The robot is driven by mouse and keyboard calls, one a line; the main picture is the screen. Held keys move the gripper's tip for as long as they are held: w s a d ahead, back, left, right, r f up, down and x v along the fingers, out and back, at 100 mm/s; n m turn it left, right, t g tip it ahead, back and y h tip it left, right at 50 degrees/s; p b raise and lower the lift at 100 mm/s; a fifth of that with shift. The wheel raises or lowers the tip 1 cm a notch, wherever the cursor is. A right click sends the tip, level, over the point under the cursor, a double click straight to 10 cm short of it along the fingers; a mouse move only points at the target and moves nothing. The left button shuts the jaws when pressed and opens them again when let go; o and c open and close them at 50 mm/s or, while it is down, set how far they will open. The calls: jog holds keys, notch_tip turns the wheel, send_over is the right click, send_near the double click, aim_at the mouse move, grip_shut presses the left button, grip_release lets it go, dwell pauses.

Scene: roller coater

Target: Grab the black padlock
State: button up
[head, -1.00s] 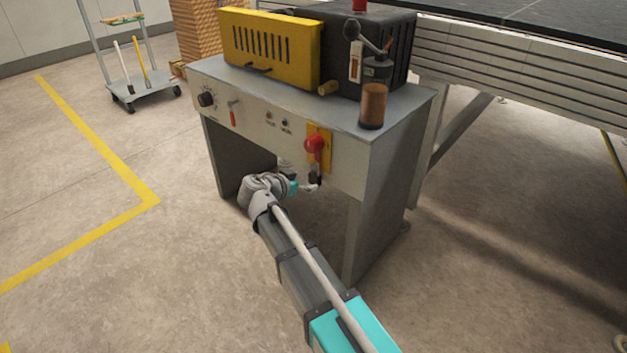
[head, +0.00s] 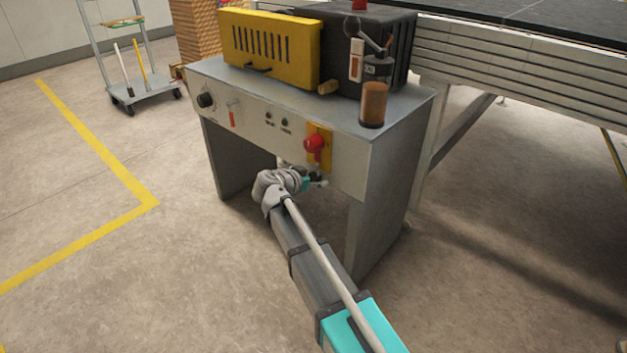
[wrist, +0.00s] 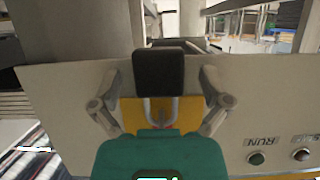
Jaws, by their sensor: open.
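The black padlock (wrist: 158,72) is in the middle of the wrist view, with its grey shackle in front of a yellow plate (wrist: 186,118). My gripper (wrist: 160,84) is open, with one finger on each side of the padlock. I cannot tell whether either finger touches it. In the head view my gripper (head: 314,178) is at the cabinet front, just below the red switch knob (head: 314,143) on its yellow plate (head: 326,133). There the padlock cannot be made out clearly behind my gripper.
The grey cabinet (head: 355,155) carries a yellow slotted box (head: 270,48) and a brown-filled jar (head: 374,103). Its leg (head: 360,235) stands right of my arm. A dial (head: 206,100) is on the panel. Open floor lies to the left.

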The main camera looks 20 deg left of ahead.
dwell(0.4)
jog(key=c, duration=1.3)
jog(key=shift+r, duration=0.15)
jog(key=shift+r+p, duration=0.65)
jog(key=shift+p, duration=0.1)
jog(key=s+a, duration=0.2)
jog(key=s, duration=0.3)
jog(key=s+a, duration=0.2)
jog(key=s, duration=0.4)
jog(key=s+a, duration=0.3)
jog(key=s, duration=0.2)
jog(key=shift+s, duration=0.3)
